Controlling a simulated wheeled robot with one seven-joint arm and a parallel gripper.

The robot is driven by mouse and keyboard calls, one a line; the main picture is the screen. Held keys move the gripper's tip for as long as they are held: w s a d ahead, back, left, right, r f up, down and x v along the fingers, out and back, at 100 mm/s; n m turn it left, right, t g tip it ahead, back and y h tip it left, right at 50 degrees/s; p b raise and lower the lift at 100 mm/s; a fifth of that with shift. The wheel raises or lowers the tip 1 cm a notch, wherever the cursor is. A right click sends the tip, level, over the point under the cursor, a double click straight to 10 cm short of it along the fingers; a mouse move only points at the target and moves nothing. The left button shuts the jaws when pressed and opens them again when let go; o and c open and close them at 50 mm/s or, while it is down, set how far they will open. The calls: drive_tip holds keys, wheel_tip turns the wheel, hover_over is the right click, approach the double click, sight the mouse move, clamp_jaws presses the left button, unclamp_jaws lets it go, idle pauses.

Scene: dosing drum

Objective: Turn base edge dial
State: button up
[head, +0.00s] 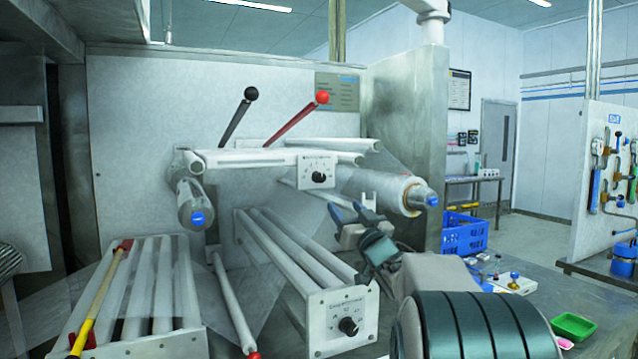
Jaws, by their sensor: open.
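Two black dials with pointer marks show on the machine. The lower dial (348,326) sits on the white end plate (326,312) of the lower roller bank. The upper dial (318,177) sits on a white plate under the levers. The labels above both dials are too small to read, so I cannot tell by name which is the base edge dial. My gripper (346,210) is open and looks empty. In the picture its fingers are below and right of the upper dial and above the lower dial, apart from both.
A black-knobbed lever (236,116) and a red lever (298,120) rise above the upper plate. A film roll (375,190) lies to the right. Rollers and a yellow-handled tool (98,302) are at lower left. A blue crate (463,235) and a green tray (573,326) stand right.

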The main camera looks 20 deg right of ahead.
sight(323, 179)
drive_tip(key=p+x, duration=0.4)
drive_tip(key=x, duration=0.9)
drive_tip(key=shift+w+a+r, duration=0.2)
drive_tip(key=shift+w, duration=0.15)
drive_tip(key=c, duration=1)
drive_tip(key=shift+o, duration=0.2)
drive_tip(key=shift+n+y, duration=0.4)
drive_tip(key=shift+n, duration=0.2)
drive_tip(key=shift+d+n+g+y+p, duration=0.15)
drive_tip(key=shift+n+y, duration=0.5)
drive_tip(key=shift+n, duration=0.65)
drive_tip(key=shift+a+n+g+y+p, duration=0.15)
drive_tip(key=shift+n+y, duration=0.45)
drive_tip(key=shift+n, duration=0.7)
drive_tip(key=shift+d+n+g+y+p, duration=0.15)
drive_tip(key=shift+n+y, duration=0.5)
drive_tip(key=shift+n, duration=0.65)
drive_tip(key=o, duration=1)
drive_tip(key=shift+c, duration=0.2)
